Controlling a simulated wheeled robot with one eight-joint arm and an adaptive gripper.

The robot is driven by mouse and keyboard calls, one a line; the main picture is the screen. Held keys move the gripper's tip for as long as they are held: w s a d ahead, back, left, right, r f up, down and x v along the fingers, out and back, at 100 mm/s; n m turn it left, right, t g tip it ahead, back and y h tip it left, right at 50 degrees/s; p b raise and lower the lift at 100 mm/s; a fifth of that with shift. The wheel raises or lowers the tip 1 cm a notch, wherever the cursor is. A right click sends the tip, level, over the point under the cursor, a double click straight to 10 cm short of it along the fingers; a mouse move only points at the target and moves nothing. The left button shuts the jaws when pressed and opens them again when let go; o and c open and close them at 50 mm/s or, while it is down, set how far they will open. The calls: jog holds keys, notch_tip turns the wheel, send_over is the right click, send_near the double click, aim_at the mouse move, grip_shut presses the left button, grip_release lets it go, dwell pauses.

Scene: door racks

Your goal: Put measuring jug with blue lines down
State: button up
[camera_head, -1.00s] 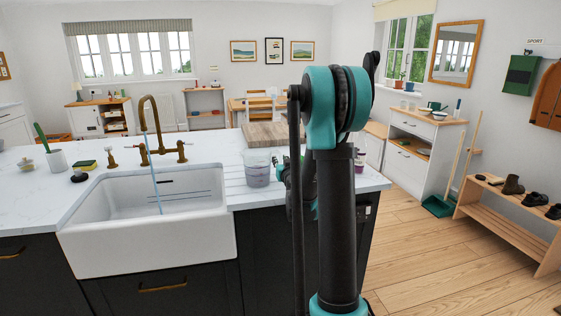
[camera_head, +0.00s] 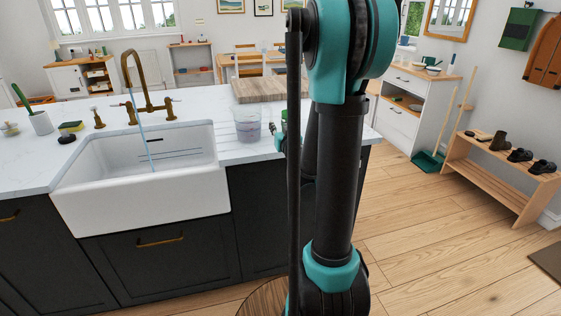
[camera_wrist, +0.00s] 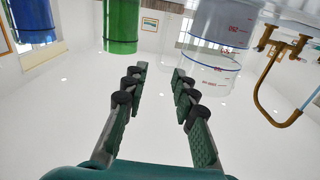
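A clear measuring jug (camera_head: 247,125) stands upright on the white counter just right of the sink. In the wrist view, which appears upside down, the jug (camera_wrist: 215,62) shows red markings and blue lines at the upper right, beyond my fingertips. My gripper (camera_wrist: 159,70) is open, with nothing between its fingers and a clear gap to the jug. In the head view my arm hides most of the gripper; only a small part shows right of the jug.
The white sink (camera_head: 142,192) with a brass tap (camera_head: 134,75) running water is left of the jug. A wooden board (camera_head: 262,90) lies behind it. A green cylinder (camera_wrist: 122,25) and a blue cylinder (camera_wrist: 30,20) stand near my fingers. Counter shows between sink and jug.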

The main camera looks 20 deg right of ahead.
jog(key=s+d+f+m+g+h, duration=0.2)
jog(key=s+d+f+g+h, duration=0.1)
jog(key=s, duration=0.3)
jog(key=s+d+f+m+g+h, duration=0.2)
jog(key=s+d+f+g+h, duration=0.1)
jog(key=s, duration=0.3)
jog(key=s+a+f+n+g+y, duration=0.2)
jog(key=s+a+f, duration=0.4)
jog(key=s, duration=0.3)
jog(key=s+a+f+n+g+y, duration=0.2)
jog(key=s+a+f+g+y, duration=0.2)
jog(key=s, duration=0.5)
notch_tip(320, 180, down, 3)
jog(key=shift+s+a+f+n+g, duration=0.1)
jog(key=shift+s+a+n+g, duration=0.3)
jog(key=shift+a+g, duration=0.65)
jog(key=shift+a, duration=0.15)
jog(key=shift+c, duration=0.3)
